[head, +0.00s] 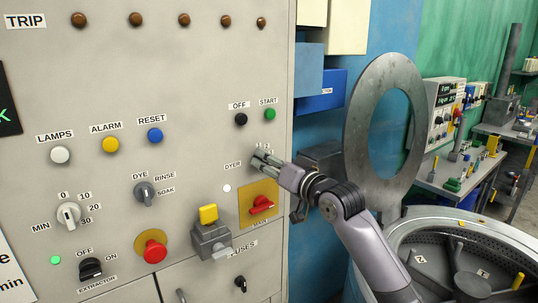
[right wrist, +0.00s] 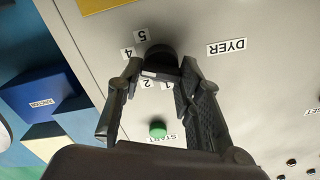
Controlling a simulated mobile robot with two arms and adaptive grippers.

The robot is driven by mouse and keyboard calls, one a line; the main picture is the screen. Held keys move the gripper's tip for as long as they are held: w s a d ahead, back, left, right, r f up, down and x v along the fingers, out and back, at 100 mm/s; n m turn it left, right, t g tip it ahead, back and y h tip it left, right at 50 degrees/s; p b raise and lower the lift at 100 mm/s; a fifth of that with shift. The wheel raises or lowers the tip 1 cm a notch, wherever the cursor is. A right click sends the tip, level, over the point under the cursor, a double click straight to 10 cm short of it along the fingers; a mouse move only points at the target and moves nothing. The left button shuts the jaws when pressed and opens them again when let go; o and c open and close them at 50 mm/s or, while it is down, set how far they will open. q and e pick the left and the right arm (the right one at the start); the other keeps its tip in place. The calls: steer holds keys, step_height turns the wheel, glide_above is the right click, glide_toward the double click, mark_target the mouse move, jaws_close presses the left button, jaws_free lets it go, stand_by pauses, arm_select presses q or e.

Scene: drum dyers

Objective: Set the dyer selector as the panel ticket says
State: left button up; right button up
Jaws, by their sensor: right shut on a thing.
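The dyer selector is a black knob (right wrist: 161,57) on the grey panel, beside the DYER label (right wrist: 227,47). In the right wrist view, number tags 1, 2, 4 and 5 show around it. A pale strip shows at its edge between the fingers, and I cannot tell its setting. My right gripper (right wrist: 160,69) is shut on the knob, one finger on each side. In the head view my right gripper (head: 263,159) hides the knob. The ticket (head: 12,275) is cut off at the left edge, with only "min" readable. My left gripper is not in view.
A green START button (head: 270,114) and a black OFF button (head: 240,119) sit above the selector. A red switch (head: 261,205) on a yellow plate is just below. A round metal lid (head: 352,120) and an open drum (head: 447,226) stand to the right.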

steer(key=shift+d+f+m+p, duration=0.1)
steer(key=shift+f+m+p, duration=0.05)
steer(key=shift+m+p, duration=3.7)
steer(key=shift+m+b, duration=0.6)
steer(key=shift+m, duration=0.05)
steer(key=o, duration=1.2)
steer(key=shift+c, duration=0.2)
steer(key=shift+d, duration=0.1)
steer(key=v, duration=1.1)
steer(key=shift+s+d, duration=0.2)
steer(key=shift+s, duration=0.15)
